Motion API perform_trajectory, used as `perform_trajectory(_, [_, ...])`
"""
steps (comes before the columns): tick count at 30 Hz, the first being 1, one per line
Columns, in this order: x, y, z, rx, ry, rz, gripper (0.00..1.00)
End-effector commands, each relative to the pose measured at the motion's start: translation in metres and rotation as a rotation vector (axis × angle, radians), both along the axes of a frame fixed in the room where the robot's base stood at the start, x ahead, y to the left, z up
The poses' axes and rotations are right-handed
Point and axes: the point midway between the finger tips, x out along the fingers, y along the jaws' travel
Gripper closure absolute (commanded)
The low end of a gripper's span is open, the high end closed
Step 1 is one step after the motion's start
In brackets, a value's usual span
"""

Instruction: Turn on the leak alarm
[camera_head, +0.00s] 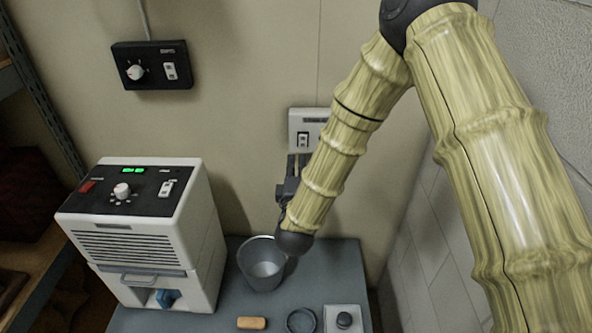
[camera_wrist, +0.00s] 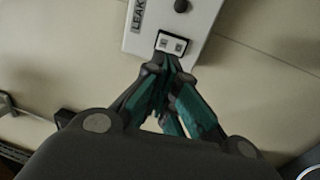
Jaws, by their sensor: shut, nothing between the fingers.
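The leak alarm (camera_head: 297,117) is a white box on the back wall, partly hidden behind my arm in the head view. In the wrist view its white face (camera_wrist: 204,17) carries a label starting "LEAK", a dark round part (camera_wrist: 181,5) and a rocker switch (camera_wrist: 172,43) in a dark frame.
A white machine (camera_head: 140,242) with a green display, red switch and knob stands left on a grey table (camera_head: 205,322). A grey bucket (camera_head: 262,265), a tan block (camera_head: 252,323), a dark ring (camera_head: 301,320) and a knobbed white box (camera_head: 345,319) share it. A black control box (camera_head: 152,66) hangs upper left.

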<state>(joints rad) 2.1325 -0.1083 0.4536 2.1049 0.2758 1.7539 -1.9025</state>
Motion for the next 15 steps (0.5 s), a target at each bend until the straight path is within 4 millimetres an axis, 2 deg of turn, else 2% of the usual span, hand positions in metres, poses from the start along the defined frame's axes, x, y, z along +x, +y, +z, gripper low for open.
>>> perform_trajectory(9, [0.05, -0.001, 0.009, 0.003, 0.0, -0.003, 1.0])
perform_trajectory(15, [0.068, -0.001, 0.01, 0.001, 0.001, -0.002, 1.0])
